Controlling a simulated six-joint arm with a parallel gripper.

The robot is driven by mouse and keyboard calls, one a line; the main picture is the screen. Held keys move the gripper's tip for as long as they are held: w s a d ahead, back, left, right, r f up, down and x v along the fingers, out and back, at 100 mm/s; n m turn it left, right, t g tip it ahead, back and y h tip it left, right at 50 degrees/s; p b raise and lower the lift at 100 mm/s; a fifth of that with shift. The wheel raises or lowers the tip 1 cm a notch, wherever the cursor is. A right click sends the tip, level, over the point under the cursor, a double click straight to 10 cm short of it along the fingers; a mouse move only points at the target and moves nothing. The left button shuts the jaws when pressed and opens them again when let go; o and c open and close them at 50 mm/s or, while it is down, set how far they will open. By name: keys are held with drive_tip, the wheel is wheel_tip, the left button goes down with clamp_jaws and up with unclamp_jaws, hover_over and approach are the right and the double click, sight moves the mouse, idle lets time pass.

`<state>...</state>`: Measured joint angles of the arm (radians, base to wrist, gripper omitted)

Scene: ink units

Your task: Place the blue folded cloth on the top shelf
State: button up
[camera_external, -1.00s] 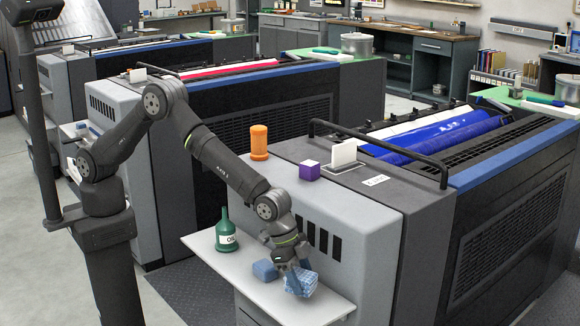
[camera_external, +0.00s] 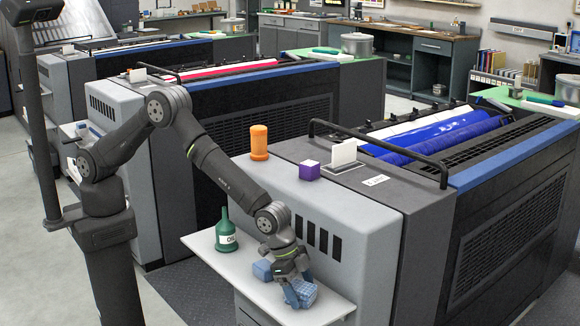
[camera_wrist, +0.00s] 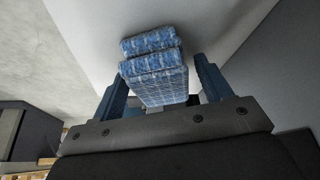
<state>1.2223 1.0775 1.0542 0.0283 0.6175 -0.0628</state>
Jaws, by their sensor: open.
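The blue folded cloth (camera_external: 306,294), with a pale check pattern, is at the white side shelf of the near press, near its front right part. My gripper (camera_external: 298,287) points down over it with its fingers open. In the wrist view the cloth (camera_wrist: 160,80) shows its folded layers between the two blue fingers of my gripper (camera_wrist: 160,88), with a gap visible on the right. Whether the cloth lies fully flat on the shelf is hard to tell. The flat grey top (camera_external: 275,172) of the press is above the shelf.
An orange container (camera_external: 259,142), a purple cube (camera_external: 309,171) and a white card (camera_external: 343,152) stand on the press top. A black rail (camera_external: 390,150) crosses there.

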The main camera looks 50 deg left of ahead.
drive_tip(key=v, duration=1.2)
drive_tip(key=shift+s, duration=0.1)
drive_tip(key=x, duration=1.2)
drive_tip(key=shift+f, duration=0.1)
drive_tip(key=shift+r, duration=1.25)
drive_tip(key=shift+f, duration=0.1)
